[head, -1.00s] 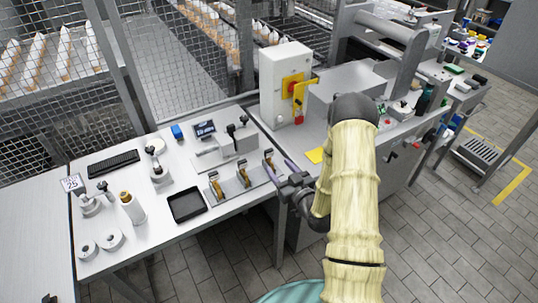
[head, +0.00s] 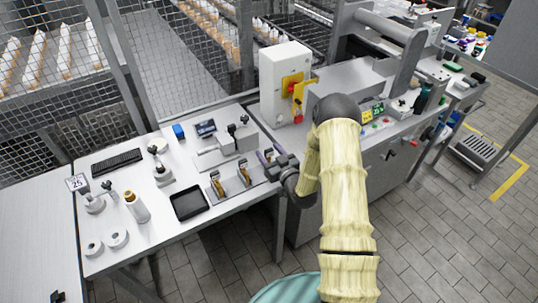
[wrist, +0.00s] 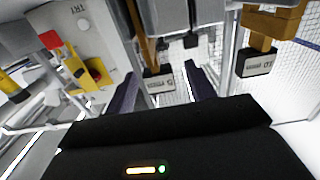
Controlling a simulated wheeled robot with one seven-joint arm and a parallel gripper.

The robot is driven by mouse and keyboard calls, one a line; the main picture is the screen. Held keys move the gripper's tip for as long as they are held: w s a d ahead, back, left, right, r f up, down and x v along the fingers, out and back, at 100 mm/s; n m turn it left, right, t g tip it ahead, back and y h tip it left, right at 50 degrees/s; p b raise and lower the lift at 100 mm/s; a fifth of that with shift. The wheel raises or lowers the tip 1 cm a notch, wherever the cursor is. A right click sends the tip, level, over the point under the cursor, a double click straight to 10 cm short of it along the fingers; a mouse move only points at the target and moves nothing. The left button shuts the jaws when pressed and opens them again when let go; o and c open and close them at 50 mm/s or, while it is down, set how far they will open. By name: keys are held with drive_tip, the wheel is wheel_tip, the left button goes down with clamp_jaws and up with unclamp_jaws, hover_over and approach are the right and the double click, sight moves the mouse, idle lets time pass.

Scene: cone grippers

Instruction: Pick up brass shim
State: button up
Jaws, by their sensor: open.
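Brass-coloured strips stand in holders on a grey rack at the table's right side. In the head view the left strip (head: 217,187) and the middle strip (head: 245,177) show; the right-hand place is hidden by my gripper (head: 268,156). In the wrist view my gripper (wrist: 164,75) is open, with its two dark purple fingers apart. A brass-brown strip (wrist: 143,35) with a small labelled plate (wrist: 159,82) shows between the fingers, and I cannot tell its exact depth. Another strip (wrist: 272,24) with a labelled plate (wrist: 257,64) is to the right, outside the fingers.
A black tray (head: 188,217) lies left of the rack. A grey fixture (head: 224,148) stands behind the rack. A white cabinet (head: 284,85) with a yellow and red switch stands to the right, close to the arm.

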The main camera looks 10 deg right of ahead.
drive_tip(key=x, duration=0.2)
drive_tip(key=shift+w+a, duration=0.1)
drive_tip(key=shift+w, duration=0.15)
drive_tip(key=c, duration=1.1)
